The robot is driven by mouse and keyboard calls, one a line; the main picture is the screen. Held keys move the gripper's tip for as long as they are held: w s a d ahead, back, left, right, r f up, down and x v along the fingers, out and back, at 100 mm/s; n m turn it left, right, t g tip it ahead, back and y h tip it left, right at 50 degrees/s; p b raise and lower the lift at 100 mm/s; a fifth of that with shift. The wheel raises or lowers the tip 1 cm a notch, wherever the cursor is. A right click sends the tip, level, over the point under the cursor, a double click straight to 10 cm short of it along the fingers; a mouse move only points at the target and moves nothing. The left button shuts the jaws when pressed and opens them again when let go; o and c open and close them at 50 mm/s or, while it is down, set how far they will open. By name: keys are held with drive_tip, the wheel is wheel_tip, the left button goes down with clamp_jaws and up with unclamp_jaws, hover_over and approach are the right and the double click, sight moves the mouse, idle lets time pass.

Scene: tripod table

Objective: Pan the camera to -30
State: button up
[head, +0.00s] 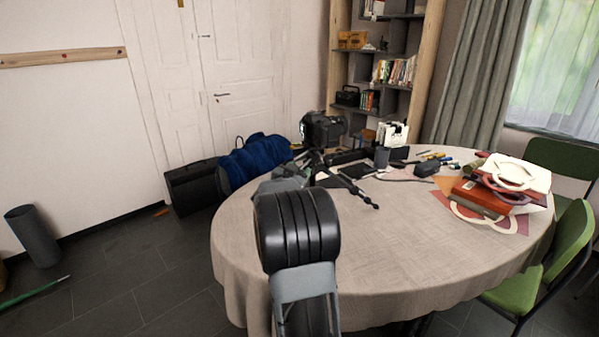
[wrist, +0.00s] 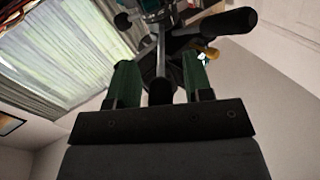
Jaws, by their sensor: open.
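A black camera (head: 322,128) sits on a small black tripod (head: 350,186) on the round table (head: 400,240). In the wrist view, my gripper (wrist: 160,65) has its two green fingers apart. A black handle (wrist: 160,90) lies in the gap between them, with a clear gap on either side. Its thin rod runs up to the tripod head (wrist: 165,22). Another thick black grip (wrist: 235,22) sticks out to the upper right. In the head view my own arm hides the gripper and part of the tripod.
Books and bags (head: 500,190) lie on the table's right side, with pens and small items (head: 435,158) behind. Green chairs (head: 545,265) stand at the right. A blue bag (head: 255,158) and a black case (head: 193,186) are behind the table. The front tabletop is clear.

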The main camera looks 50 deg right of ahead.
drive_tip(key=shift+d, duration=0.1)
clamp_jaws()
idle(0.5)
drive_tip(key=shift+d, duration=0.1)
